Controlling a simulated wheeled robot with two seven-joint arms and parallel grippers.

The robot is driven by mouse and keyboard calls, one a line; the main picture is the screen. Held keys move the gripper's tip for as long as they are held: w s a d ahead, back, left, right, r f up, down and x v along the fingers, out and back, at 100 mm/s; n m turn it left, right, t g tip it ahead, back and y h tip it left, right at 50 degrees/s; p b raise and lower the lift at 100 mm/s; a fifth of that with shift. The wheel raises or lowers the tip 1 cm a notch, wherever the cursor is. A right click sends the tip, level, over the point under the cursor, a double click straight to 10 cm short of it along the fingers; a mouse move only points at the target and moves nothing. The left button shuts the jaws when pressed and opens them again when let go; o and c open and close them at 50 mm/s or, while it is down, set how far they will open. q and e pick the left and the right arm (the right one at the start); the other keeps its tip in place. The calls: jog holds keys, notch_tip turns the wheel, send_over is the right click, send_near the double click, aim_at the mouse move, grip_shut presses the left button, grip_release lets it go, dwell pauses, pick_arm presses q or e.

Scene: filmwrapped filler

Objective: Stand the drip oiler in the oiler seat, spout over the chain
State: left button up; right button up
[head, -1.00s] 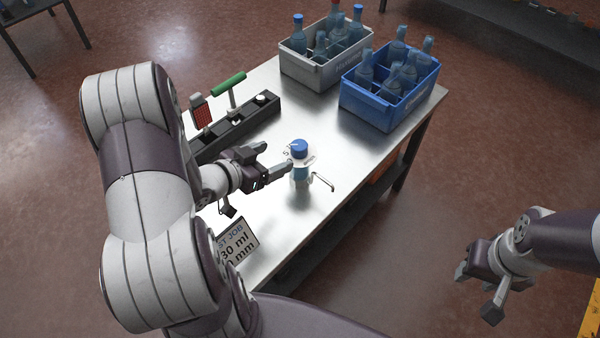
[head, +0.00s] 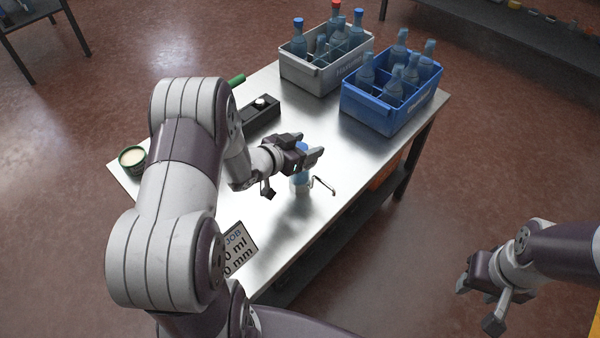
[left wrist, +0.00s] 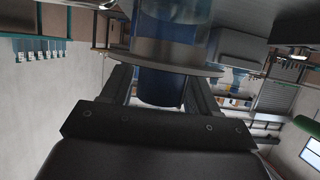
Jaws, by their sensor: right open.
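The drip oiler (head: 300,182), a bottle with a blue upper part and a thin bent metal spout (head: 323,186), stands upright on the steel table. My left gripper (head: 308,152) is at its top, one finger on each side of it. In the left wrist view the blue cap (left wrist: 160,88) sits between the two fingers under a flat round disc, with small gaps beside it, so the gripper looks open around it. My right gripper (head: 475,300) is open and empty, off the table at the right. I cannot make out the oiler seat or the chain; my left arm hides part of the black fixture (head: 262,118).
A grey crate (head: 312,75) and a blue crate (head: 375,118) with bottles stand at the back. A green round tin (head: 132,158) is at the left edge. A job sign (head: 238,250) stands at the front.

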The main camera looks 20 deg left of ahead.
pick_arm(q)
jog(key=shift+f, duration=0.1)
grip_shut()
